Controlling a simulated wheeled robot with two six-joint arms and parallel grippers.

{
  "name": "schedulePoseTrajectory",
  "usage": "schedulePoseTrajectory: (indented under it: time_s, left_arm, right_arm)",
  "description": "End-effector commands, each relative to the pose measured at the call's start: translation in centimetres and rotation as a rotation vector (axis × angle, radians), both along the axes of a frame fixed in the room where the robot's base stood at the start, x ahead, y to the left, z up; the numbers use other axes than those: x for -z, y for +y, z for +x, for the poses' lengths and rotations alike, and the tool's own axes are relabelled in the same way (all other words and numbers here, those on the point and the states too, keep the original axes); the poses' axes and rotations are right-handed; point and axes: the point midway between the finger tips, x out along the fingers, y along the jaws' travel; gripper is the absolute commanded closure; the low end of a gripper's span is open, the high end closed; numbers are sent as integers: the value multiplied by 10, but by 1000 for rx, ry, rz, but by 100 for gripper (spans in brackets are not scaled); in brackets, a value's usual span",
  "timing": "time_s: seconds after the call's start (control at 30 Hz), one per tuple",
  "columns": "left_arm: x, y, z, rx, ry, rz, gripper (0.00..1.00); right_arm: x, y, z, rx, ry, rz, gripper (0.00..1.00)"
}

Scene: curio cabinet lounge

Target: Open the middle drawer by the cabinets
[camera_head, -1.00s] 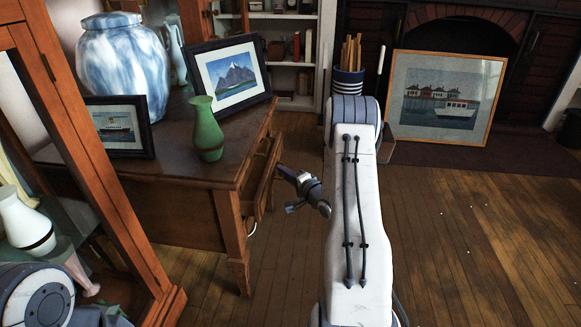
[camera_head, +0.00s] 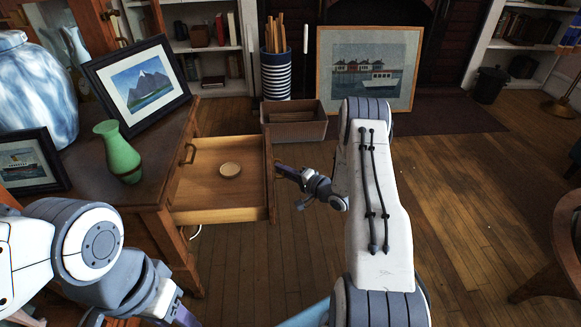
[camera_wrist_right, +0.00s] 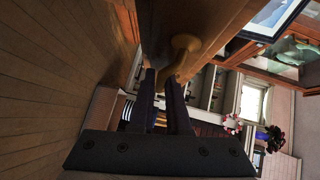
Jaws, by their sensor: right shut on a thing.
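The wooden drawer (camera_head: 205,198) is pulled well out of the brown desk (camera_head: 150,215) in the head view. A small round pale object (camera_head: 230,170) lies inside it. My right gripper (camera_head: 280,170) is at the outer face of the drawer front. In the right wrist view its two fingers (camera_wrist_right: 163,78) are closed around the curved brass handle (camera_wrist_right: 182,50) on the drawer front (camera_wrist_right: 200,18). My left gripper (camera_head: 178,314) is low at the left, cut by the bottom edge, and its fingertips are not clear.
A green vase (camera_head: 119,155), a mountain picture (camera_head: 145,85) and a blue-white urn (camera_head: 30,90) stand on the desk. A brown box (camera_head: 295,128) sits on the floor beyond the drawer, near a striped holder (camera_head: 276,75).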

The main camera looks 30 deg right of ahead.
Motion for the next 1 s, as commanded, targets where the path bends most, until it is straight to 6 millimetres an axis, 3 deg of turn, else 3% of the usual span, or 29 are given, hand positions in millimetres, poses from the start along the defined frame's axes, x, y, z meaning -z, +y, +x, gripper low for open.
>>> schedulePoseTrajectory:
  time_s: [0.1, 0.53, 0.57, 0.6, 1.0]
  left_arm:
    - [-2, 0, 0, 0, 0, 0, 50]
    - [-2, 0, 0, 0, 0, 0, 50]
    - [-2, 0, 0, 0, 0, 0, 50]
    - [-2, 0, 0, 0, 0, 0, 50]
    - [-5, 0, 0, 0, 0, 0, 50]
  right_arm:
    - [3, 8, -2, -23, 8, 6, 100]
    - [3, 9, -1, -28, 10, 6, 100]
    - [3, 10, -2, -28, 10, 6, 74]
    - [3, 9, -1, -28, 8, 5, 59]
    - [0, 4, -4, -20, 5, 3, 56]
